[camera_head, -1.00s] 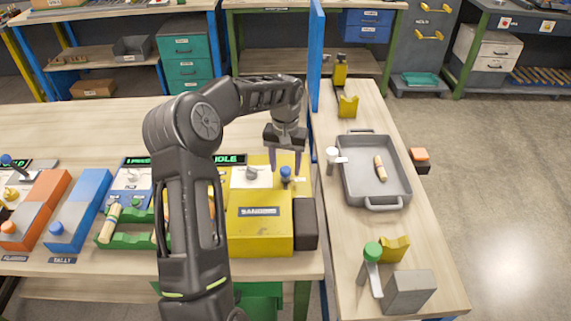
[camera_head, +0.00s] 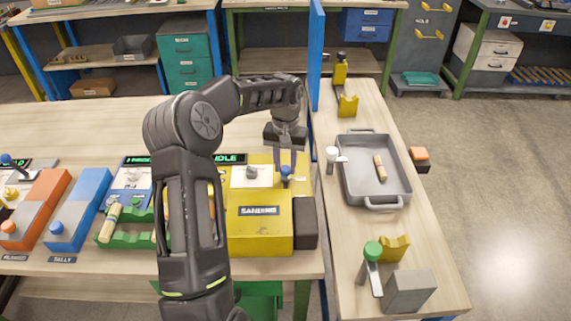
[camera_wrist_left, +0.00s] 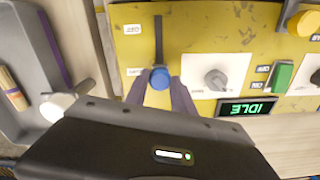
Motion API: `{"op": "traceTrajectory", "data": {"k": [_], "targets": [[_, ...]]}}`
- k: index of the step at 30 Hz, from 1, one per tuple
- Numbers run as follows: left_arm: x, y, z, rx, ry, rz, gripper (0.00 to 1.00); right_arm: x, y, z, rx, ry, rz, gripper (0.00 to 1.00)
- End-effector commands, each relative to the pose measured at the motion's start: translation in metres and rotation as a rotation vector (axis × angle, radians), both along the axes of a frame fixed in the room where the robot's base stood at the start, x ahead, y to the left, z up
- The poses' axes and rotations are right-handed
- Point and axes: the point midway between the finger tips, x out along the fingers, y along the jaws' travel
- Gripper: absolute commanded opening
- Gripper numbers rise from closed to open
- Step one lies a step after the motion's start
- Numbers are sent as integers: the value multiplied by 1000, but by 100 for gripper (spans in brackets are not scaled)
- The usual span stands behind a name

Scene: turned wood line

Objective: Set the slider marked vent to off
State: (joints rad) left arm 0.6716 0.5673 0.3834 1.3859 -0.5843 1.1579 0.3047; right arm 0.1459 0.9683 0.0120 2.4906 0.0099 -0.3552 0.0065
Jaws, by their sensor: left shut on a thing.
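The slider has a blue knob (camera_wrist_left: 159,77) and a dark straight slot on a yellow panel (camera_wrist_left: 205,32). In the left wrist view the knob sits at the lower part of the slot, and bare slot runs upward from it. Small upside-down labels stand beside it; the upper one (camera_wrist_left: 131,29) seems to read OFF, and the one by the knob is unclear. The blue knob also shows in the head view (camera_head: 286,171). My left gripper (camera_head: 286,167) reaches down from above, its purple fingers shut on the knob from both sides. My right gripper is out of view.
A white dial plate (camera_head: 252,176) and an IDLE display (camera_wrist_left: 247,107) are close by. A blue post (camera_head: 316,60) stands near my wrist. A grey tray (camera_head: 373,190) lies on the right-hand bench. Green fixtures (camera_head: 128,226) are to the left.

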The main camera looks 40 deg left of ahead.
Motion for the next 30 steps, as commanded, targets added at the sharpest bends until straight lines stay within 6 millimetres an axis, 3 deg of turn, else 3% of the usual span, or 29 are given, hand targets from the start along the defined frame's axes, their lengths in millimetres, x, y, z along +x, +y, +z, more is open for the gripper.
{"op": "traceTrajectory", "data": {"k": [23,30], "targets": [[-1,0,0,1,0,0,0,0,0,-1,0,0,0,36],[-25,-21,-3,4,-1,-3,0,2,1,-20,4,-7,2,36]]}}
